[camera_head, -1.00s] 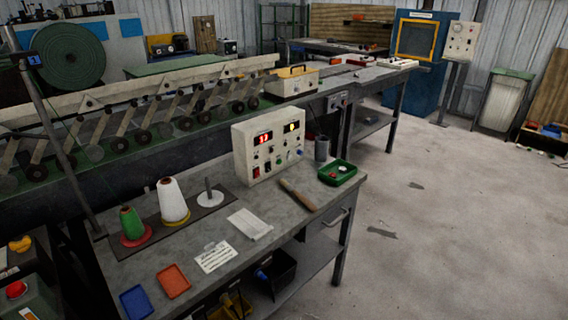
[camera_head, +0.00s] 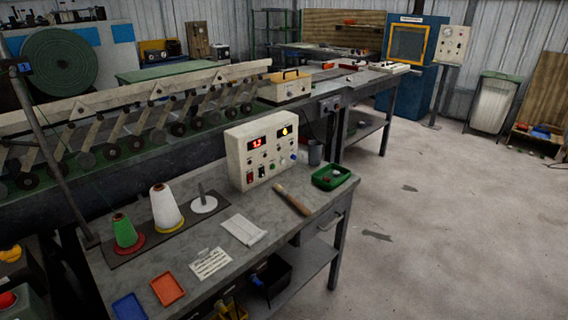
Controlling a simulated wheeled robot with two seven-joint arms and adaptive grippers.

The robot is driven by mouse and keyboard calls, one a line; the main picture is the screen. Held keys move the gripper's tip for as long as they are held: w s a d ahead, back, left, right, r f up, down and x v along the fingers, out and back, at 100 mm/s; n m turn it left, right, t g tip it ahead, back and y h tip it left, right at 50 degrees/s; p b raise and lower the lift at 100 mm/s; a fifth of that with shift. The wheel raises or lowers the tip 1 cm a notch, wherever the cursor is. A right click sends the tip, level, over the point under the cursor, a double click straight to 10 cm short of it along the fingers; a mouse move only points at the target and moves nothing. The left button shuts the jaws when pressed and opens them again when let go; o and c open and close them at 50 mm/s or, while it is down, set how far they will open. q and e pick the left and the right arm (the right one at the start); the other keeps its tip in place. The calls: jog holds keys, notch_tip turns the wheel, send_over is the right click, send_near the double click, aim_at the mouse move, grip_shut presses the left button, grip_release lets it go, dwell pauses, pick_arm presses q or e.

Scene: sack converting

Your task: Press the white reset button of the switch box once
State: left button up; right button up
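A cream box (camera_head: 262,155) with a sloped front stands at the back of the grey workbench (camera_head: 222,208). A smaller grey box with controls (camera_head: 331,104) is on the front edge of the machine table behind. A pale panel with dials (camera_head: 453,45) stands on a post at the back right. Neither of my grippers is in view.
The bench holds a white thread cone (camera_head: 166,208), a green cone (camera_head: 124,231), a wooden-handled tool (camera_head: 292,200), a green tray (camera_head: 331,177), a label card (camera_head: 210,263), and orange (camera_head: 167,290) and blue (camera_head: 128,307) trays. The floor (camera_head: 440,220) at right is mostly clear.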

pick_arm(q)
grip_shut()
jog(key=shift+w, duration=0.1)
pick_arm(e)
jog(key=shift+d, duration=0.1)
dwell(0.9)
